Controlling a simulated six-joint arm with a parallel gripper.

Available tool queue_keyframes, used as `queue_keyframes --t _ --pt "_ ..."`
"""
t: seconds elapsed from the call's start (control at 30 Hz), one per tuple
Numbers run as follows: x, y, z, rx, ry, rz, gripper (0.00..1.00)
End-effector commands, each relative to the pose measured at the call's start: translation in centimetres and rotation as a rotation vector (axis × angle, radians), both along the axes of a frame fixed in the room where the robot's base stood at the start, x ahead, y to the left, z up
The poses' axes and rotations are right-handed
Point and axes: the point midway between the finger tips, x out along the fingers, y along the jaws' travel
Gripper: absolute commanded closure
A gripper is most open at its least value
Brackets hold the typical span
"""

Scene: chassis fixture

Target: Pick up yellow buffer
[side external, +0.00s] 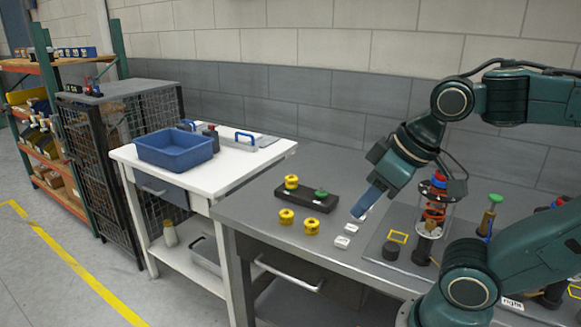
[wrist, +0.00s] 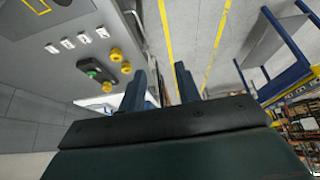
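Three yellow buffers show. One yellow buffer (side external: 291,182) stands on a black tray (side external: 308,203) beside a green piece (side external: 321,193). Two more, a left one (side external: 287,216) and a right one (side external: 312,226), stand on the grey table in front of the tray. In the wrist view the yellow buffers (wrist: 116,54) are left of the fingers. My gripper (side external: 362,210) is tilted, to the right of the buffers and above the table. In the wrist view its two blue fingers (wrist: 160,70) are apart with nothing between them. My gripper touches no buffer.
Several small white pieces (side external: 347,235) lie below my gripper. To the right are a fixture plate (side external: 377,243), a black cylinder (side external: 391,251) and a red spring assembly (side external: 435,208). A white table with a blue bin (side external: 175,150) stands left. The table's front-left corner is clear.

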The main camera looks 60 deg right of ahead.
Motion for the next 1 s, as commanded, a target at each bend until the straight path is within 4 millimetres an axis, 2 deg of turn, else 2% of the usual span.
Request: queue_keyframes --t 0.03,0.13,0.47,0.63,0.77,1.0 --pt "0.0 0.0 0.0 0.0 0.0 0.0 0.57" --pt "0.0 0.0 0.0 0.0 0.0 0.0 0.38" --pt "0.1 0.0 0.1 -0.003 0.001 0.004 0.38" --pt "0.9 -0.2 0.4 -0.028 0.017 0.041 0.38" --pt "2.2 -0.6 1.0 -0.07 0.043 0.107 0.38" --pt "6.2 -2.0 2.1 -0.173 0.114 0.301 0.38"
